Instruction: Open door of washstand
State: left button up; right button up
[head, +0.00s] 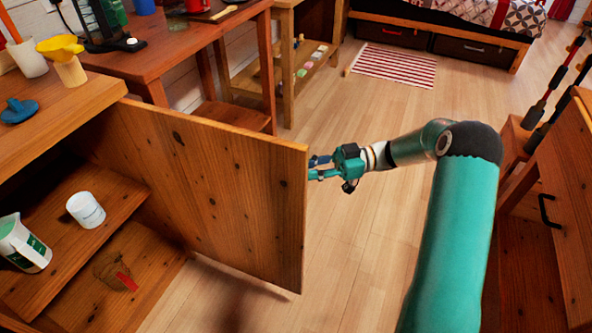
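The washstand (62,128) is a wooden cabinet at the left. Its wooden door (215,190) stands swung wide open, showing the shelves inside. My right gripper (316,168), teal with dark parts, is at the door's free edge, with its fingertips close to the upper part of that edge. Its fingers look slightly apart, and the tips are partly hidden by the door, so I cannot tell whether they touch or hold anything. My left gripper is not in view.
A wooden desk (185,45) stands behind the door. A wooden cabinet (560,190) is at the right. Wooden floor is clear between them.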

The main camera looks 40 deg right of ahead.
jog(key=v, duration=0.8)
jog(key=shift+d, duration=0.25)
jog(key=shift+s, duration=0.1)
